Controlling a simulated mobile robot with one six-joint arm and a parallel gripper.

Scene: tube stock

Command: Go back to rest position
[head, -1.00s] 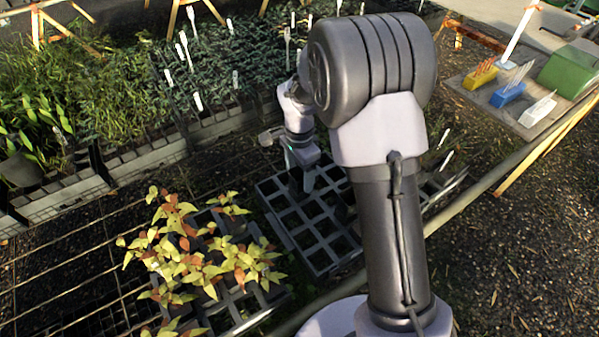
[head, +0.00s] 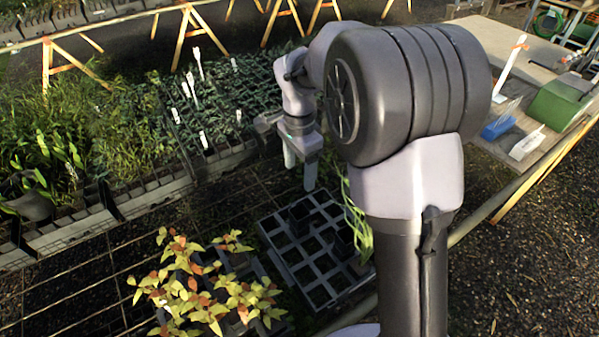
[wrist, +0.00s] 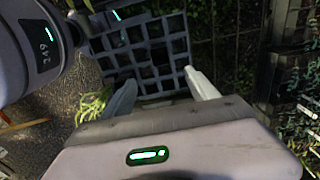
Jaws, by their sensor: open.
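My gripper (head: 299,172) is in the air above the far edge of a grey gridded tray (head: 290,262) in the head view. Its two pale fingers are apart, with nothing seen between them. In the wrist view my gripper (wrist: 165,98) shows both fingers spread, with the gridded tray (wrist: 150,50) beyond them. Several dark pots sit in some of the tray's cells. My own arm hides part of the tray's right side in the head view.
A tray of yellow-orange seedlings (head: 205,285) stands left of the gridded tray. A long green strappy plant (head: 357,222) is at its right. Rows of dark seedlings (head: 235,95) with white labels lie behind. A bench (head: 535,60) with a green box (head: 560,103) is at right.

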